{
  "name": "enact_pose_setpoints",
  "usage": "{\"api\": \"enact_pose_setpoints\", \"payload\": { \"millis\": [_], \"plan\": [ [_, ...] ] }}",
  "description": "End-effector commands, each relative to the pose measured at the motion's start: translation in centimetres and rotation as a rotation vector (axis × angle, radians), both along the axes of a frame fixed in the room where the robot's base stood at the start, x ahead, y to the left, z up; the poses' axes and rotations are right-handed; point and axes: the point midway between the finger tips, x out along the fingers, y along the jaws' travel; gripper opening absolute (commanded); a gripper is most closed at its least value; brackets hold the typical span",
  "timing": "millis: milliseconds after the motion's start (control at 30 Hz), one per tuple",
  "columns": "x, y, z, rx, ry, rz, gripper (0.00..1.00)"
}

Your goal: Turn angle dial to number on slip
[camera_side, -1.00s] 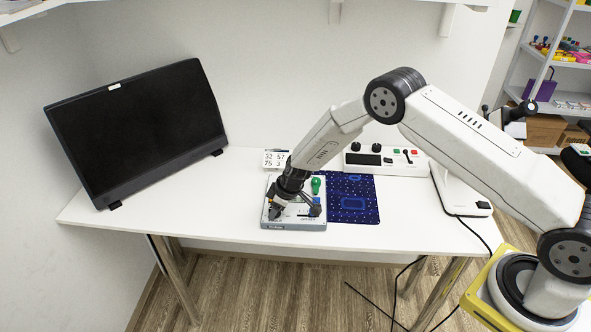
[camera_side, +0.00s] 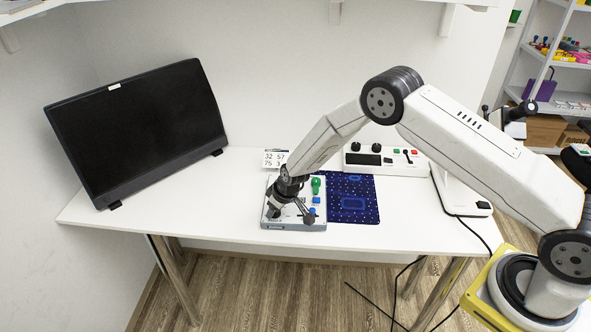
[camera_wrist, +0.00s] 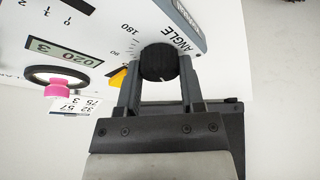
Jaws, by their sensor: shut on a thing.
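The black angle dial (camera_wrist: 158,60) shows in the wrist view, beside the printed word ANGLE and a scale with 90 and 180. It has a small white mark on its edge. My gripper (camera_wrist: 158,76) is shut on the dial, one finger on each side. In the side view my gripper (camera_side: 274,213) is at the front left of the white panel box (camera_side: 292,226) and hides the dial there. A white number slip (camera_side: 275,153) stands behind the box. It also shows in the wrist view (camera_wrist: 76,106), with 32, 57, 75 and a partly covered number starting with 3.
A blue mat (camera_side: 365,184) lies to the right. A white control box (camera_side: 387,161) stands behind it. A dark monitor (camera_side: 140,125) stands at left. The table's left front is clear.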

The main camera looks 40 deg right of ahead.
Motion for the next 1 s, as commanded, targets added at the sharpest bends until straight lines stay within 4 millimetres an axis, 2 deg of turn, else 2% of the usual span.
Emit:
{"api": "enact_pose_setpoints", "payload": {
  "millis": [1000],
  "plan": [
    [0.09, 0.09, 0.1, -0.002, -0.006, -0.293, 0.0]
  ]
}}
